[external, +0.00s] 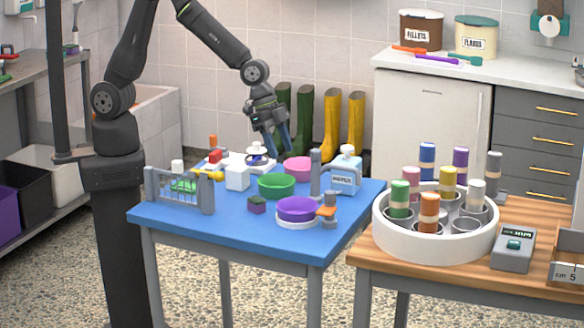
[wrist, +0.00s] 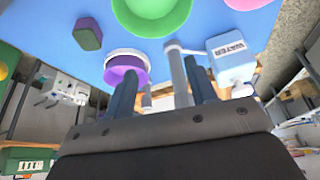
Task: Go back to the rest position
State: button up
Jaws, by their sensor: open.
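My gripper (external: 275,143) hangs in the air above the back part of the blue table (external: 240,235), its fingers pointing down. In the wrist view my gripper (wrist: 160,88) shows two dark blue-grey fingers spread apart, with nothing held between them. Below and beyond are a green bowl (external: 276,185), a pink bowl (external: 298,168) and a purple bowl (external: 297,208) on a white round base. The purple bowl also shows in the wrist view (wrist: 126,72). My arm reaches over from the left, bent at the elbow.
A WATER bottle (external: 344,172) and a grey post (external: 315,172) stand at the table's right. A small purple-green block (external: 257,204), a white cube (external: 237,177) and a grey rack (external: 180,191) are also on it. A white carousel (external: 434,240) with several coloured cylinders stands on the wooden table.

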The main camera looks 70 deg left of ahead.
jog(key=w+a+n, duration=0.2)
jog(key=w+a, duration=0.3)
jog(key=a, duration=0.5)
jog(key=w+a+n+t+y, duration=0.1)
jog(key=w+a+n, duration=0.2)
jog(key=a, duration=0.8)
jog(key=w+a+r+n+y, duration=0.1)
jog(key=w+a+n, duration=0.1)
jog(key=w+a, duration=0.4)
jog(key=shift+w+a+n+t, duration=0.3)
jog(key=shift+a, duration=1.9)
